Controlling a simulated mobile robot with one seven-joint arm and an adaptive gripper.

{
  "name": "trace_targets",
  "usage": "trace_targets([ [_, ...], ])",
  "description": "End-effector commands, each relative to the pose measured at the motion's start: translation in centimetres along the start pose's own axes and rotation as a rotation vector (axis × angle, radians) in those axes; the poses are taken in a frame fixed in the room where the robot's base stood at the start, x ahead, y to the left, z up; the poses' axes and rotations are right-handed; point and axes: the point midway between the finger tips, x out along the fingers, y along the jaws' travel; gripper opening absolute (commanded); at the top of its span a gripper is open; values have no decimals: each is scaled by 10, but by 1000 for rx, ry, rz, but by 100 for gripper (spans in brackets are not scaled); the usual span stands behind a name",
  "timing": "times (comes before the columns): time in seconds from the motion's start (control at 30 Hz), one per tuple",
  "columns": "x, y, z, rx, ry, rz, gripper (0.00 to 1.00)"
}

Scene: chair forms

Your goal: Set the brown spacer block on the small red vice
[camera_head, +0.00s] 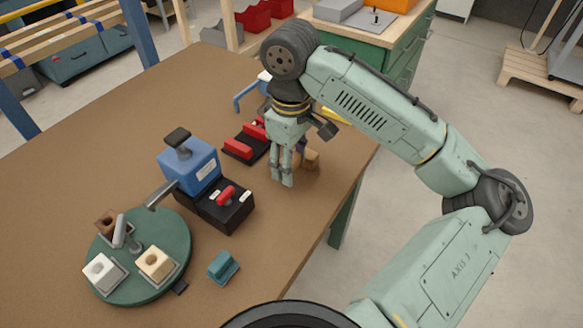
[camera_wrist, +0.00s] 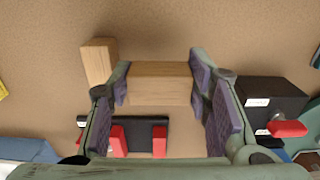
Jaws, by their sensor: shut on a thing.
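My gripper (camera_head: 283,178) points down over the right part of the brown table. In the wrist view its purple-padded fingers are shut on the brown spacer block (camera_wrist: 160,84), a wood-coloured block gripped at both ends. In the head view the fingers mostly hide this block, and I cannot tell whether it touches the table. The small red vice (camera_head: 240,150) has red jaws on a black base and stands behind and left of my gripper. In the wrist view the vice (camera_wrist: 137,136) lies below the held block, apart from it, with nothing seen between its jaws.
A second wooden block (camera_head: 312,158) stands close to my gripper's right; it also shows in the wrist view (camera_wrist: 98,62). A blue-and-black machine (camera_head: 225,205) with a red handle stands left. A round green fixture (camera_head: 180,235) with several blocks and a teal piece (camera_head: 223,267) are nearer.

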Motion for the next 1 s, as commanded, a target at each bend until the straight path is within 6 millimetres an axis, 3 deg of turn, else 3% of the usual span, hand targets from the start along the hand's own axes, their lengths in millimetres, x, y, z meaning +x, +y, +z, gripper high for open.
trace_targets([
  [0.23, 30, 0, 1, 1, 0, -2, 18],
  [0.63, 37, -1, 0, 0, 1, -2, 18],
  [0.67, 37, -1, 0, 0, 1, -2, 46],
  [0.8, 36, -1, 0, 0, 0, -1, 53],
  [1.0, 36, -1, 0, 0, 0, -1, 53],
])
